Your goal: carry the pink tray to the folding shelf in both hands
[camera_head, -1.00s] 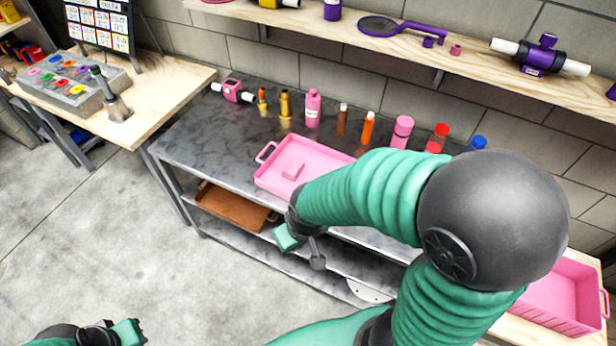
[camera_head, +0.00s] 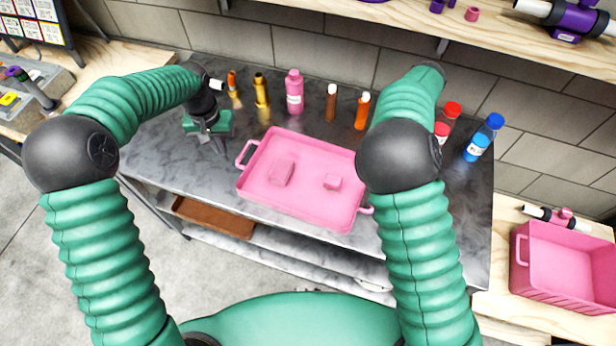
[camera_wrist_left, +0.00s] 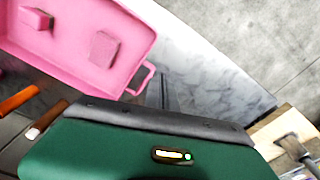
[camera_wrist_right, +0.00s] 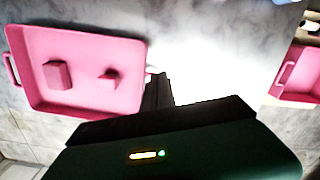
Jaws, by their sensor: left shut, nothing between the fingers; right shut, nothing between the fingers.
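The pink tray (camera_head: 300,206) lies flat on the grey worktop, with two small pink blocks (camera_head: 282,173) in it and a loop handle at each end. My left gripper (camera_head: 220,148) is shut and empty, over the worktop to the left of the tray and apart from its left handle. In the left wrist view the tray (camera_wrist_left: 75,65) and that handle are close to the fingers. My right gripper (camera_wrist_right: 158,90) is shut and empty, just beside the tray's other end (camera_wrist_right: 75,103); my right arm hides it in the head view. I cannot tell which surface is the folding shelf.
Several bottles, including a pink one (camera_head: 294,92) and a blue one (camera_head: 483,138), stand along the back of the worktop (camera_head: 180,160). A pink bin (camera_head: 562,268) stands on a wooden surface at right. A wooden wall shelf (camera_head: 400,30) runs above. A brown tray (camera_head: 213,217) lies below.

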